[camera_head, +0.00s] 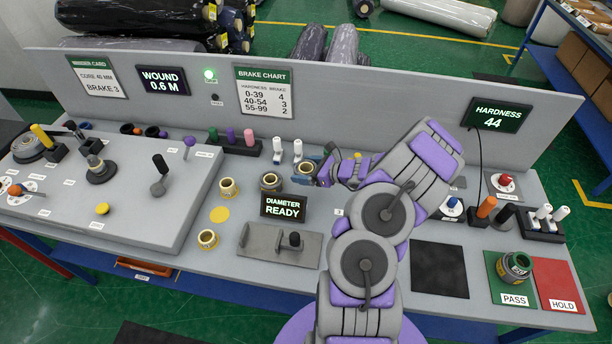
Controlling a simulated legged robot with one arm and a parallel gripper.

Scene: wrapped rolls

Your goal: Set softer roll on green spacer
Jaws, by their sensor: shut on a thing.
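My gripper (318,172) reaches left over the bench and is shut on a small tan roll (304,169) at its fingertips. The gripper partly hides this roll, and I cannot tell whether it touches the bench. A dark-wrapped roll (270,182) and a tan roll (228,188) stand to its left. Another tan roll (207,239) stands nearer the front. A grey ring-shaped piece with a green inside (515,265) stands on the green PASS pad (498,292). I cannot tell for sure which piece is the green spacer. The hardness display (498,115) reads 44.
A DIAMETER READY sign (284,206) and a grey fixture (265,242) stand in front of the rolls. A black pad (438,269) is bare. The red HOLD pad (563,286) is empty. Pegs (541,218) stand behind the pads. A brake chart (264,92) is on the back panel.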

